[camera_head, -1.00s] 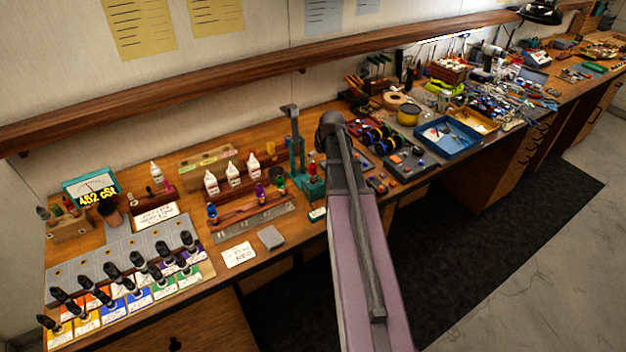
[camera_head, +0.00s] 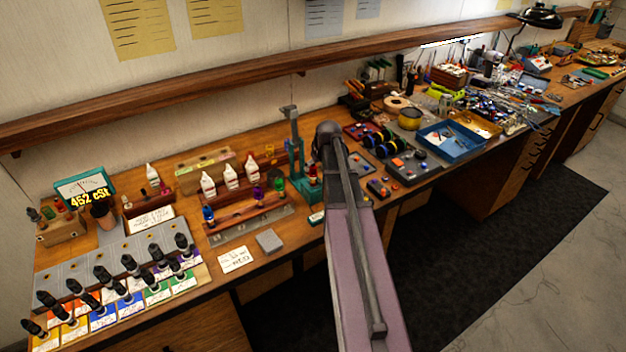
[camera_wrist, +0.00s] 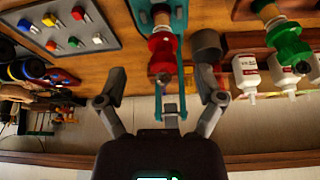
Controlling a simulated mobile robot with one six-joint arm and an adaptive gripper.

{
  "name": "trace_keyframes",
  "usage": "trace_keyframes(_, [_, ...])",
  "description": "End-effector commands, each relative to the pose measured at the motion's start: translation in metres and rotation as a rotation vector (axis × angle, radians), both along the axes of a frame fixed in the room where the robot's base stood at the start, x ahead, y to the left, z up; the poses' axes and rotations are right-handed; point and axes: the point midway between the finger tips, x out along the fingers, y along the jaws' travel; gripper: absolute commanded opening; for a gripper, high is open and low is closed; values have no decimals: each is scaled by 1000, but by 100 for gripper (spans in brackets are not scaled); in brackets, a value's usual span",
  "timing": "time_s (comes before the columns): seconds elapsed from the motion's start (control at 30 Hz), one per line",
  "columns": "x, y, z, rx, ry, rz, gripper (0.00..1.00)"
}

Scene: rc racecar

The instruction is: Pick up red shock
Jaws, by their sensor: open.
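The red shock (camera_wrist: 162,55) stands in a teal stand (camera_wrist: 178,15) in the wrist view, a red body with a paler end toward my gripper. My gripper (camera_wrist: 161,88) is open, one finger on each side of the shock's line, with no visible contact. How far the shock reaches between the fingers is hard to tell. In the head view, the teal stand (camera_head: 295,150) is beside my arm. A red part (camera_head: 313,170) shows there, and my arm hides my gripper.
A green shock (camera_wrist: 288,42) and white bottles (camera_wrist: 248,72) stand right in the wrist view. A grey button panel (camera_wrist: 72,30) lies left.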

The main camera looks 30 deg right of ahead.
Motion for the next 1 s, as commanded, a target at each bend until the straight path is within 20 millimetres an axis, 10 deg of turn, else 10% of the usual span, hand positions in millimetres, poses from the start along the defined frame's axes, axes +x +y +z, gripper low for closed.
trace_keyframes(1.0, [22,2,-47,0,0,0,87])
